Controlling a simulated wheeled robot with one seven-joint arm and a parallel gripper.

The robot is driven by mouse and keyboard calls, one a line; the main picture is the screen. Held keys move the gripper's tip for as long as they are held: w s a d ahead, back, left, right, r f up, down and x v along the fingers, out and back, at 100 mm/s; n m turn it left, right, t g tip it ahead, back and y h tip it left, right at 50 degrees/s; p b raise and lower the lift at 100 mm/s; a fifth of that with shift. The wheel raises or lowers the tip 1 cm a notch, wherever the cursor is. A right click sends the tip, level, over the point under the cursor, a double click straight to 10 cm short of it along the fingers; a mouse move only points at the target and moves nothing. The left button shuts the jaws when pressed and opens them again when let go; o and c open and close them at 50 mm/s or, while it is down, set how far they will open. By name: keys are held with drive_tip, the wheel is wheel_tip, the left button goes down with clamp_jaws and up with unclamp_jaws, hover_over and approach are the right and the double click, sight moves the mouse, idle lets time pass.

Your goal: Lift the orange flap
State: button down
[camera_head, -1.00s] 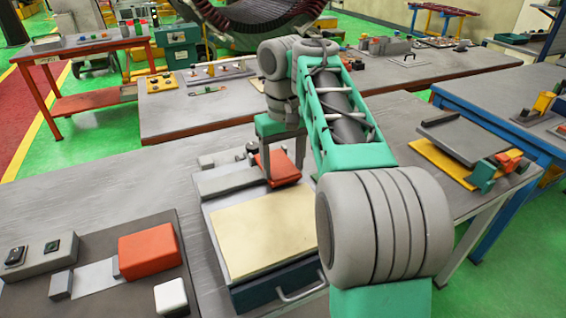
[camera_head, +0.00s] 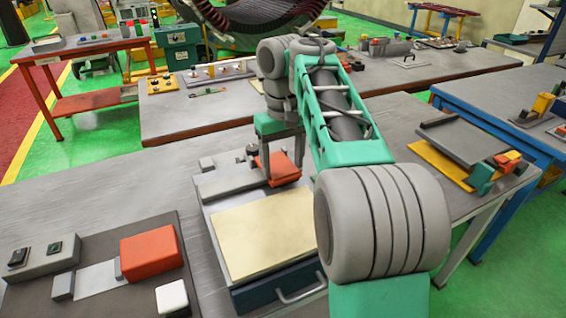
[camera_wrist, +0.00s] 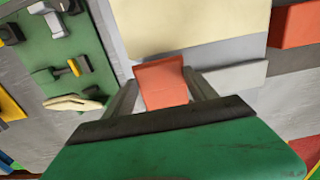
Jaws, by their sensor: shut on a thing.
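The orange flap (camera_head: 279,169) is at the back of a box-like unit with a cream top panel (camera_head: 262,232). In the head view it looks tilted. My gripper (camera_head: 283,176) points down around it, and its far side is partly hidden by the arm. In the wrist view the flap (camera_wrist: 162,84) sits between the two fingers of my gripper (camera_wrist: 163,92), with one finger at each side. The gripper is shut on the flap. The cream panel (camera_wrist: 190,25) lies just beyond it.
A grey block (camera_head: 230,180) lies beside the flap. An orange block (camera_head: 150,251) and a switch box (camera_head: 40,256) sit on a dark mat at the left. The unit has a drawer handle (camera_head: 300,293) in front. A green board with tools (camera_wrist: 65,60) shows in the wrist view.

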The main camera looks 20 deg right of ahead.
sight(279, 168)
drive_tip(key=w+r+p, duration=0.2)
drive_tip(key=r, duration=0.1)
drive_tip(key=shift+w+r+p, duration=0.1)
drive_tip(key=shift+r+p, duration=0.15)
drive_tip(key=shift+p, duration=0.15)
drive_tip(key=shift+w+r+p, duration=0.45)
drive_tip(key=shift+w+p, duration=0.15)
drive_tip(key=shift+w, duration=0.1)
drive_tip(key=shift+w+r+p, duration=0.1)
drive_tip(key=shift+w+p, duration=0.3)
drive_tip(key=shift+w, duration=0.25)
